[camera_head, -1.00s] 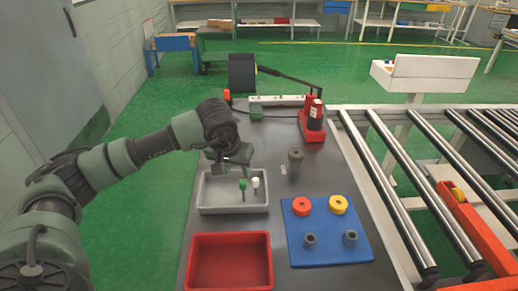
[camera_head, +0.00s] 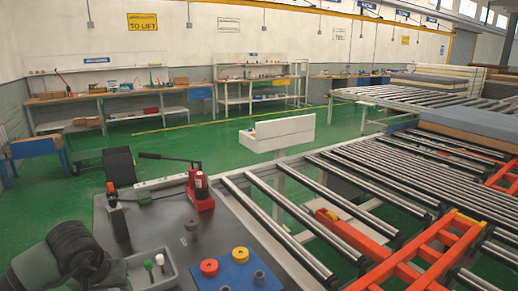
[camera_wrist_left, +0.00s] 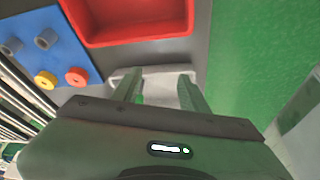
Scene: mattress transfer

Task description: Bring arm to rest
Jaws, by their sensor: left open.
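My left arm enters the head view at the bottom left, its wrist over the left side of the dark worktable (camera_head: 165,215). The grey tray (camera_wrist_left: 155,75) lies beyond and below the fingers. My right gripper is not in view.
A blue board (camera_head: 225,275) holds a red ring (camera_head: 209,267), a yellow ring (camera_head: 240,255) and grey cylinders. A red jack (camera_head: 199,190) stands behind. A red bin (camera_wrist_left: 130,38) shows in the wrist view. Roller conveyors (camera_head: 300,205) fill the right.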

